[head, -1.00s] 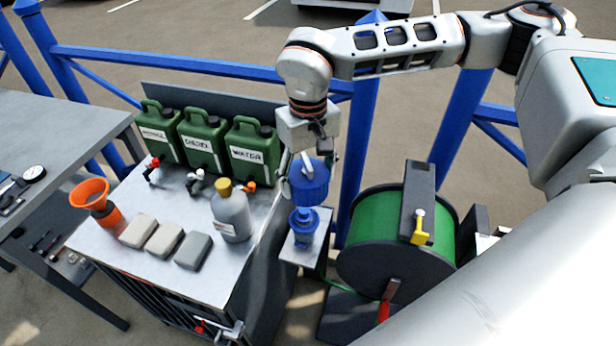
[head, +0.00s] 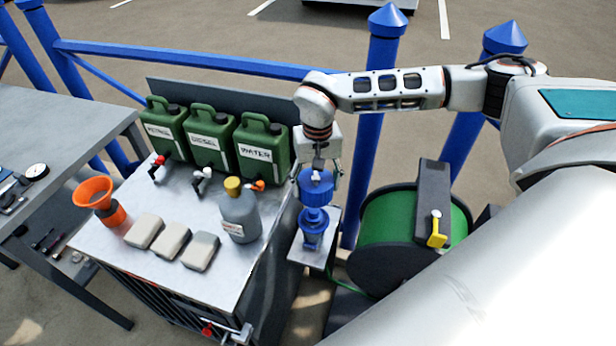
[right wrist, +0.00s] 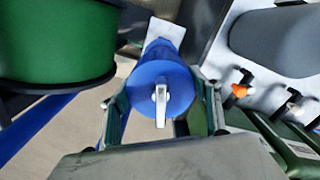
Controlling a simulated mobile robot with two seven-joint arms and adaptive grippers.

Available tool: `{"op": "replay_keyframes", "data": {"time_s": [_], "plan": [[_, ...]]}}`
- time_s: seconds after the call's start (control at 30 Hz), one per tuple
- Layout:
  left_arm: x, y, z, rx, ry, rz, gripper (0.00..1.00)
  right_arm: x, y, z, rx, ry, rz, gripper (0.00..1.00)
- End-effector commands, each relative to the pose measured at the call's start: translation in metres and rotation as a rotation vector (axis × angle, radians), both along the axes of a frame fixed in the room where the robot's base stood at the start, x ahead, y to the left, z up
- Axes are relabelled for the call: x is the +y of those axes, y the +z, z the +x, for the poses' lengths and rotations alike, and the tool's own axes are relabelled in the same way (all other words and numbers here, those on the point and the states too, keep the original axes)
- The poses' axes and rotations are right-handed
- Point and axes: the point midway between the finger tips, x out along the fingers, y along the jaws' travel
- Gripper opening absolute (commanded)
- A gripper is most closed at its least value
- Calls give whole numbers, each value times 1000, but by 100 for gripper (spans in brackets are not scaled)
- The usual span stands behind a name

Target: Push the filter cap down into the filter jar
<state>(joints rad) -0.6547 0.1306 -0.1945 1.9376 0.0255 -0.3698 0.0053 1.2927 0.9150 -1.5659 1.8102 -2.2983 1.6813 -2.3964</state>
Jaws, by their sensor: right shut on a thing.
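The blue filter cap (head: 316,186), with a pale handle on top, is held by my right gripper (head: 317,172), whose fingers are shut on it. In the head view the cap is just above the blue filter jar (head: 313,228), which stands on a small grey shelf beside the workbench. I cannot tell whether cap and jar touch. In the right wrist view the cap (right wrist: 160,90) and its handle show between the fingers (right wrist: 162,112), with part of the blue jar (right wrist: 166,46) behind it. My left gripper is not in view.
A green hose reel (head: 405,235) stands close on the right. On the left is a metal bench with a grey bottle (head: 239,215), green canisters (head: 262,150), pale blocks (head: 172,240) and an orange funnel (head: 93,192). Blue posts and a rail (head: 220,69) run behind.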

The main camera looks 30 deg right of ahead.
Motion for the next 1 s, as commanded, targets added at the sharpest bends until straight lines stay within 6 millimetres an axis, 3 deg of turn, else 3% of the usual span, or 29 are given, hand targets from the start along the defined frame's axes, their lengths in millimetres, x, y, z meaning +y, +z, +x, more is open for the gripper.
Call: {"op": "replay_keyframes", "data": {"time_s": [0.03,0.2,0.57,1.0], "plan": [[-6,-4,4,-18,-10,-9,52,0,-18,-1,2,-1,0,36],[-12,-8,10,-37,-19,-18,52,0,-41,0,0,0,0,36],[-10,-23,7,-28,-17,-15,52,0,-57,1,-1,1,1,36],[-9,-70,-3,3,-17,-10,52,0,-98,0,1,1,0,36]]}}
